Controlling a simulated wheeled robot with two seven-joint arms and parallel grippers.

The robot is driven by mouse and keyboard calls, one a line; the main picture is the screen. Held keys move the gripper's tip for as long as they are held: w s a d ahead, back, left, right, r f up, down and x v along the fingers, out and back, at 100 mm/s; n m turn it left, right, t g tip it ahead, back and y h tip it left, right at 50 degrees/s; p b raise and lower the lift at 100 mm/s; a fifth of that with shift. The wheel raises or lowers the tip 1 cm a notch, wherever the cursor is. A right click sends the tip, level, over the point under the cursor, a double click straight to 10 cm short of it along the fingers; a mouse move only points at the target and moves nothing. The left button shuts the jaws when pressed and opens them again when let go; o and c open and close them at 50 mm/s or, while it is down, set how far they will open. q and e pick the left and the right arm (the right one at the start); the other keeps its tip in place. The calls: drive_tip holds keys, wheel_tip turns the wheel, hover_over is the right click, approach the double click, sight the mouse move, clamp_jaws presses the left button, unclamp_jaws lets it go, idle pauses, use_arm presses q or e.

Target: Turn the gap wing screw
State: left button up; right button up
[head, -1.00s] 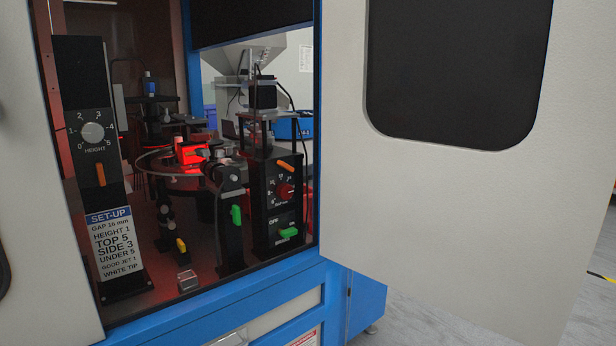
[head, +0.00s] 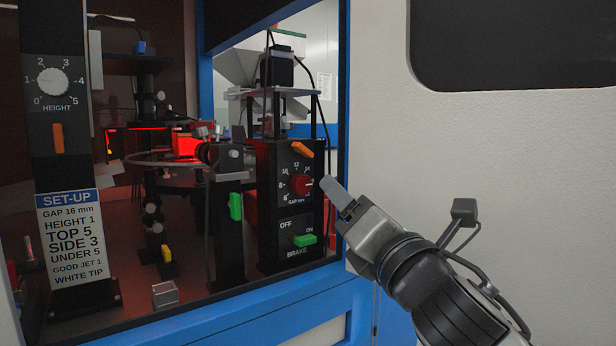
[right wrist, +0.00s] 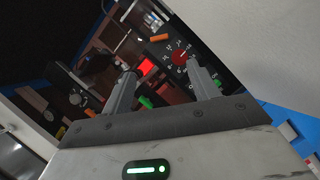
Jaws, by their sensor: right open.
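The red gap wing screw (head: 302,186) sits in the middle of the numbered GAP mm dial on a black panel (head: 268,215), inside the open machine. It also shows in the right wrist view (right wrist: 180,58), beyond the fingers. Its exact setting is too small to read. An orange lever (head: 302,149) sits tilted just above the dial. My right gripper (head: 337,196) is at the right of the panel, apart from the screw. Its fingers (right wrist: 164,86) are spread and empty in the right wrist view. My left gripper is not in view.
A green BRAKE lever (head: 305,240) is below the dial. A SET-UP card (head: 73,235) reading GAP 16 mm stands at the left, under a HEIGHT dial (head: 53,81). The white door (head: 385,120) and blue frame (head: 345,120) border the opening on the right.

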sight(305, 152)
drive_tip(key=p+x, duration=0.1)
drive_tip(key=x, duration=1.4)
drive_tip(key=shift+w+a+r, duration=0.2)
drive_tip(key=shift+w+a, duration=0.05)
drive_tip(key=c, duration=1)
